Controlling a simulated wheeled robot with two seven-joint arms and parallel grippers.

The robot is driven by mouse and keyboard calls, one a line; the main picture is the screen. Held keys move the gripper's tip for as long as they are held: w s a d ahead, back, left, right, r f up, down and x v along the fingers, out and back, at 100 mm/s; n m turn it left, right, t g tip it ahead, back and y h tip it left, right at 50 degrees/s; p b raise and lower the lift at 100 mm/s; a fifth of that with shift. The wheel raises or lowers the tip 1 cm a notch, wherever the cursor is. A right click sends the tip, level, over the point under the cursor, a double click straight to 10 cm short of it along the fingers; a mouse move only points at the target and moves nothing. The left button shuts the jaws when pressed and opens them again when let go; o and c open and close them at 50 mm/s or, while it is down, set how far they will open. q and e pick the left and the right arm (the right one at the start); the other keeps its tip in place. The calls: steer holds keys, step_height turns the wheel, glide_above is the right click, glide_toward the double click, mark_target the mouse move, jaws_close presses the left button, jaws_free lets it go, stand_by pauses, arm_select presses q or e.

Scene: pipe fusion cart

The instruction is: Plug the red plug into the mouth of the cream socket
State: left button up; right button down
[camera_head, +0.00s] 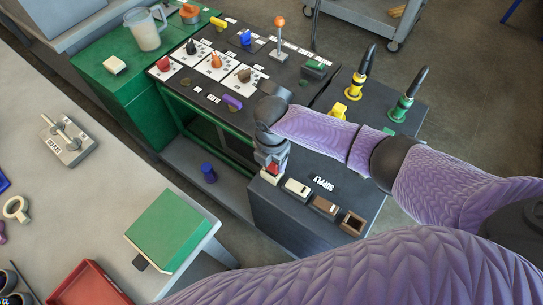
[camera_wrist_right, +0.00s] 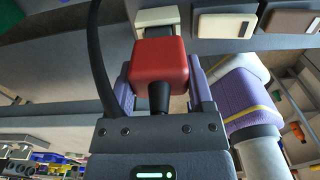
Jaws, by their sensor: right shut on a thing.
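My right gripper (camera_head: 271,164) is shut on the red plug (camera_wrist_right: 162,65), which sits between its fingers in the right wrist view; a black stem shows behind the plug's red block. In the head view the red plug (camera_head: 273,169) is just above a pale cream block (camera_head: 269,179) at the left end of the row on the supply cart. That cream block (camera_wrist_right: 157,19) lies directly beyond the plug in the wrist view, its mouth hidden. I cannot tell whether plug and block touch. My left gripper is in neither view.
In the row, another cream block (camera_head: 297,187), a brown block (camera_head: 325,206) and a darker brown one (camera_head: 352,223) stand to the right. A dark panel (camera_head: 190,82) with several coloured plugs lies behind. Yellow (camera_head: 358,83) and green (camera_head: 404,101) connectors stand behind my arm.

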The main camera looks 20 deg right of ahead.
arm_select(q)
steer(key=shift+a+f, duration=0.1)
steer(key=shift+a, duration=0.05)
arm_select(e)
steer(key=shift+f, duration=0.2)
steer(key=shift+f, duration=0.2)
arm_select(q)
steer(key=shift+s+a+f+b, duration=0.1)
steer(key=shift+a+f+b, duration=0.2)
steer(key=shift+b, duration=0.1)
arm_select(e)
steer(key=shift+f, duration=0.2)
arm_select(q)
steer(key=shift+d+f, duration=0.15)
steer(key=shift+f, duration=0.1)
arm_select(e)
steer(key=shift+f, duration=0.3)
steer(key=shift+c, duration=1.5)
jaws_free()
steer(key=o, duration=0.3)
step_height(320, 180, up, 9)
steer(key=p, duration=0.3)
steer(key=shift+r, duration=0.5)
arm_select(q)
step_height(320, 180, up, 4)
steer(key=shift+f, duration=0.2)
